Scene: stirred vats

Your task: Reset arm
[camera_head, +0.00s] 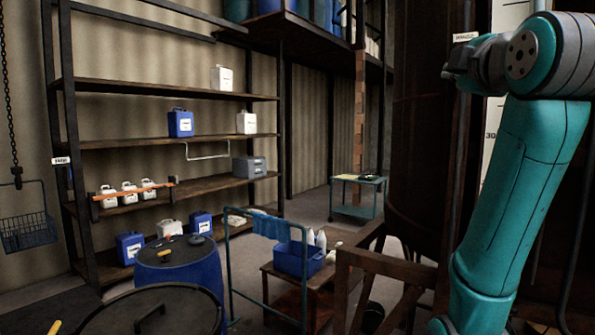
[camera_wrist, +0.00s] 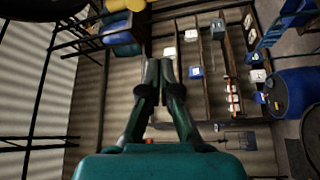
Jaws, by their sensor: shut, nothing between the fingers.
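My gripper (camera_wrist: 159,72) shows in the wrist view. Its two dark fingers reach up the middle of the picture with their tips together, and nothing shows between them. It points across the room toward the wall and shelving, apart from everything. In the head view my teal arm rises at the right side, and its fingers are not in sight there.
A tall shelf rack (camera_head: 170,140) with blue and white jugs stands at the left. A blue drum (camera_head: 180,268), a dark round lid (camera_head: 150,312) and a wooden stand with a blue bin (camera_head: 297,260) fill the foreground. A dark vat (camera_head: 418,130) stands beside my arm.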

